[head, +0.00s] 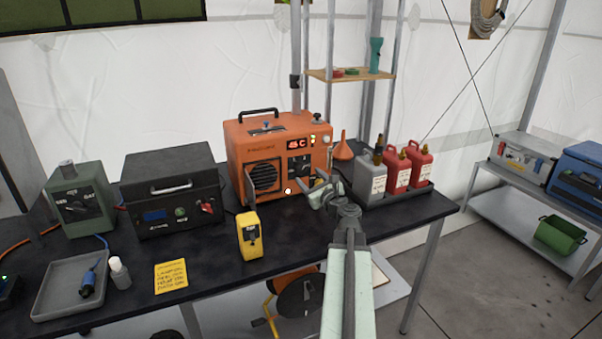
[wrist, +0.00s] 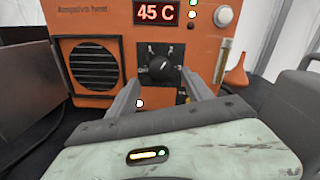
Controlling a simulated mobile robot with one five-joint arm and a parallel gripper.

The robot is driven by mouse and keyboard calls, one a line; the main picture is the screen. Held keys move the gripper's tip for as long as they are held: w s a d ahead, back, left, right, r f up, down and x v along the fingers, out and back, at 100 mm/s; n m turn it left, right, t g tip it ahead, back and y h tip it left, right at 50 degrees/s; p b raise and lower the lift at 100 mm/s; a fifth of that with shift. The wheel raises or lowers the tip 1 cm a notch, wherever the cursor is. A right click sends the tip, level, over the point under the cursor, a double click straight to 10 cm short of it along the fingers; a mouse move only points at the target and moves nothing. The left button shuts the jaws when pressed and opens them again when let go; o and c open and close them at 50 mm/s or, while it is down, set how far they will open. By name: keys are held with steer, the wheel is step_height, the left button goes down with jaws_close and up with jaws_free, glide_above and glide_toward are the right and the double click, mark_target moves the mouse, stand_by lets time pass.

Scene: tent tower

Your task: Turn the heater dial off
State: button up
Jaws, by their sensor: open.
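The orange heater (head: 262,138) stands on the dark table, with a black handle on top and a lit red display. In the wrist view the heater (wrist: 112,20) display reads 45 C. Its black dial (wrist: 164,66) sits on a dark plate below the display, with a light pointer mark slanting up and right. The dial also shows in the head view (head: 299,168), small. My gripper (head: 308,186) is open in front of the heater. In the wrist view my gripper (wrist: 174,88) has its two fingers apart, either side of the dial and below it. Contact cannot be told.
Red cans (head: 397,172) and a grey can (head: 369,178) stand in a tray right of my gripper. An orange funnel (head: 342,147) is behind it. A yellow device (head: 248,235) stands near the table's front edge. A black box (head: 173,190) is left of the heater.

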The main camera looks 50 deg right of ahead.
mark_target(302, 170)
steer(key=x, duration=0.5)
steer(key=shift+s, duration=0.1)
jaws_close()
steer(key=shift+a, duration=0.1)
